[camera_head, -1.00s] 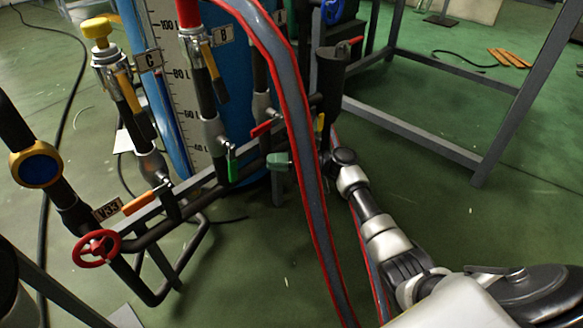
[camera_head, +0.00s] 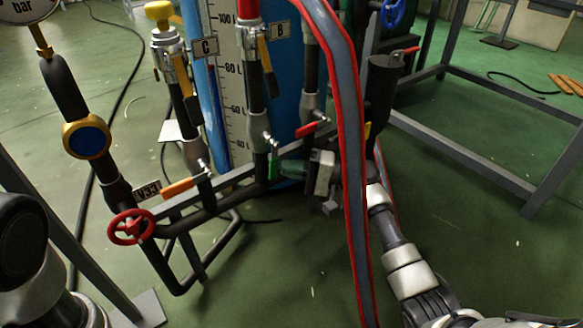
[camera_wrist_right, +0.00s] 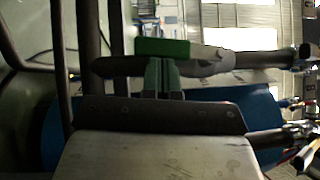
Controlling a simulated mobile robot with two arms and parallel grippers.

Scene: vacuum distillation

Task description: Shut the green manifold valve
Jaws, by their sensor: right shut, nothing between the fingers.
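The green manifold valve's handle (camera_head: 272,164) hangs downward, roughly in line with its upright pipe, below the tag B in the head view. In the right wrist view the green handle (camera_wrist_right: 162,47) lies along the dark pipe, just beyond the fingertips. My right gripper (camera_head: 285,168) comes in from the right, partly behind the red-edged hose, with its dark green fingers close to the handle. Its fingers (camera_wrist_right: 163,72) are shut and empty, and their tips appear to reach the handle; I cannot tell if they touch. My left arm shows at the lower left, but its gripper is out of view.
The red-edged grey hose (camera_head: 347,150) crosses in front of my right wrist. A red handle (camera_head: 307,130), an orange handle (camera_head: 178,188) and a red handwheel (camera_head: 131,227) sit on the manifold. A blue scaled tank (camera_head: 284,95) stands behind. A grey frame (camera_head: 470,160) stands right.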

